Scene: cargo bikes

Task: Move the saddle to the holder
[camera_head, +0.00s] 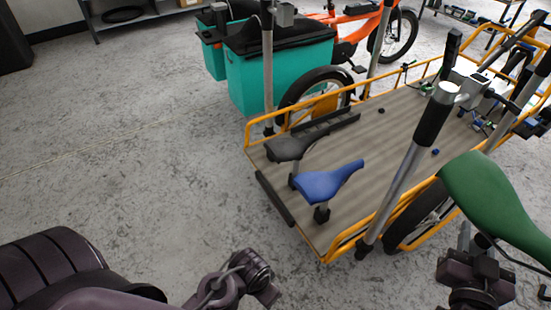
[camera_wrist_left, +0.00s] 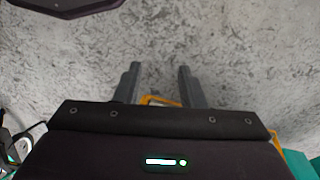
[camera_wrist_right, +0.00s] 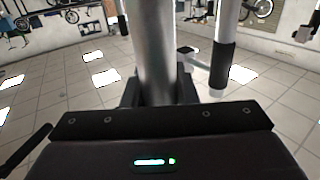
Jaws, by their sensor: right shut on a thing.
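A green saddle (camera_head: 488,195) is at the right of the head view, raised above the floor. My right gripper (camera_head: 468,248) is below it and shut on its post; the right wrist view shows the silver post (camera_wrist_right: 156,45) upright between the fingers. A blue saddle (camera_head: 325,184) and a black saddle (camera_head: 292,146) stand on short posts at the near left end of a yellow-railed cargo bed (camera_head: 390,125). A dark clamp-like piece (camera_head: 322,214) is at the blue saddle's post. I cannot tell which part is the holder. My left gripper (camera_wrist_left: 158,85) is open and empty over the floor.
A tall silver post with a black grip (camera_head: 410,165) stands at the bed's near edge, between the blue and green saddles. A wheel (camera_head: 420,217) is below that edge. A teal box bike (camera_head: 280,75) is behind the bed. The floor at left is clear.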

